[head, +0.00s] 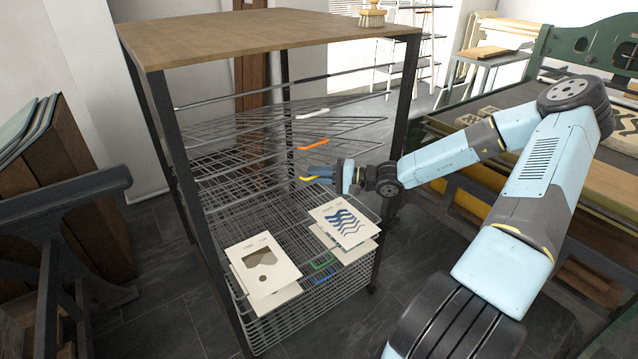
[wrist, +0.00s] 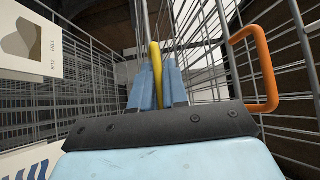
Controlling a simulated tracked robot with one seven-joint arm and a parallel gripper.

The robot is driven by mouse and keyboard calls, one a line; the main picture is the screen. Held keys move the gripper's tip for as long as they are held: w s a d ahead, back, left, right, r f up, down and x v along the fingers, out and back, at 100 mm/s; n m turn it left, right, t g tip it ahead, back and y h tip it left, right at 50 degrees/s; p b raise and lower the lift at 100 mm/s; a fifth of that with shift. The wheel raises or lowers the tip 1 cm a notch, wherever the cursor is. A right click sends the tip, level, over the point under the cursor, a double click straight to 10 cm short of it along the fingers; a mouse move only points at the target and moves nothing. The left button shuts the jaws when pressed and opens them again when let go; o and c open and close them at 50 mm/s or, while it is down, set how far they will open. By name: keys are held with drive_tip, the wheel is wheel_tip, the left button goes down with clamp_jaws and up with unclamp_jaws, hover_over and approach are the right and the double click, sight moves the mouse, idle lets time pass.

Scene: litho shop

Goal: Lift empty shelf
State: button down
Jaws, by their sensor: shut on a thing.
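A drying rack with a wood top (head: 260,32) and dark posts holds several wire shelves with coloured handles. My gripper (head: 322,174) is at the rack's front, its fingers shut on the yellow handle (head: 306,178) of a wire shelf. The wrist view shows the yellow handle (wrist: 156,72) upright between the blue fingers (wrist: 158,88). The orange handle (head: 313,143) is just above my gripper, and the white handle (head: 312,113) is higher; their shelves are tilted up and bare. The yellow-handled shelf's wires are hard to separate from the others.
Green (head: 320,262) and blue (head: 323,277) handles show below. A brush (head: 372,16) stands on top. A green press (head: 590,45) stands at right.

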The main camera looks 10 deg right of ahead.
drive_tip(key=shift+s, duration=0.1)
drive_tip(key=c, duration=1.3)
unclamp_jaws()
drive_tip(key=shift+s, duration=0.1)
drive_tip(key=v, duration=1.3)
drive_tip(key=shift+s+d, duration=0.1)
drive_tip(key=shift+d, duration=0.3)
drive_tip(key=shift+a, duration=0.1)
